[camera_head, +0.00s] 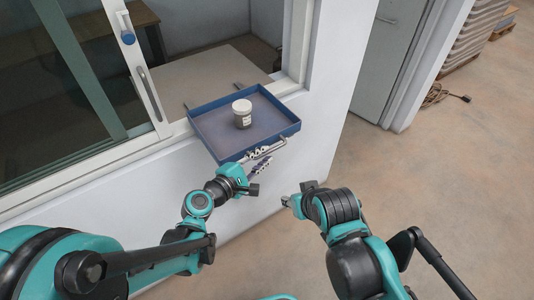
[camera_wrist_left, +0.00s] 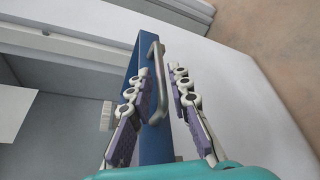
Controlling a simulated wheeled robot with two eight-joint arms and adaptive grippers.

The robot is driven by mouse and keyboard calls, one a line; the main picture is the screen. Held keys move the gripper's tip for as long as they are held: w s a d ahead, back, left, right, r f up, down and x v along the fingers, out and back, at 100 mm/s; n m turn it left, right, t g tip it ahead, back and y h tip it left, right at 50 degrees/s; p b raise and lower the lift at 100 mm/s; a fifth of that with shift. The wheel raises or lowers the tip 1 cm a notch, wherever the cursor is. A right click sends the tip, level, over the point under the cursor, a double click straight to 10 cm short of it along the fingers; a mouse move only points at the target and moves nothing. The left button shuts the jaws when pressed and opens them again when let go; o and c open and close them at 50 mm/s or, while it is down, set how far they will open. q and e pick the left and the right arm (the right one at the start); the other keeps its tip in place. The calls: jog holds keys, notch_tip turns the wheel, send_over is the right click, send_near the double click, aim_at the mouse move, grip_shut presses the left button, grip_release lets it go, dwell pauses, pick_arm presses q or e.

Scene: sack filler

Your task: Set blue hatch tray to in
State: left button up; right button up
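The blue hatch tray (camera_head: 205,138) sticks out of the wall opening on my side, over the sill. A grey bar handle (camera_head: 272,148) is on its front wall. A jar with a white lid (camera_head: 242,114) stands upright in the tray. My left gripper (camera_head: 261,158) is at the handle. In the left wrist view, the fingers of the left gripper (camera_wrist_left: 160,76) are apart, one on each side of the handle (camera_wrist_left: 160,88), with a visible gap. The blue front wall (camera_wrist_left: 152,145) shows behind it. My right gripper (camera_head: 287,201) is away from the tray; its finger opening is unclear.
A sliding glass window (camera_head: 75,70) with a white frame and a blue knob (camera_head: 129,38) stands left of the tray. A counter surface (camera_head: 185,72) lies inside the opening. A grey door (camera_head: 390,70) is at the right. The floor at the right is mostly clear.

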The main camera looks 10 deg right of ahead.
aim_at(230, 112)
pick_arm(q)
jog(key=shift+b+x, duration=0.3)
jog(key=shift+x, duration=1.5)
jog(key=shift+c, duration=0.3)
grip_shut()
jog(key=w+a, duration=0.2)
jog(key=w, duration=0.5)
jog(key=w+a, duration=0.3)
jog(key=w, duration=0.5)
jog(key=w+a, duration=0.3)
jog(key=w, duration=0.5)
jog(key=shift+w+a+b, duration=0.15)
jog(key=shift+a+b, duration=0.1)
jog(key=shift+b, duration=0.1)
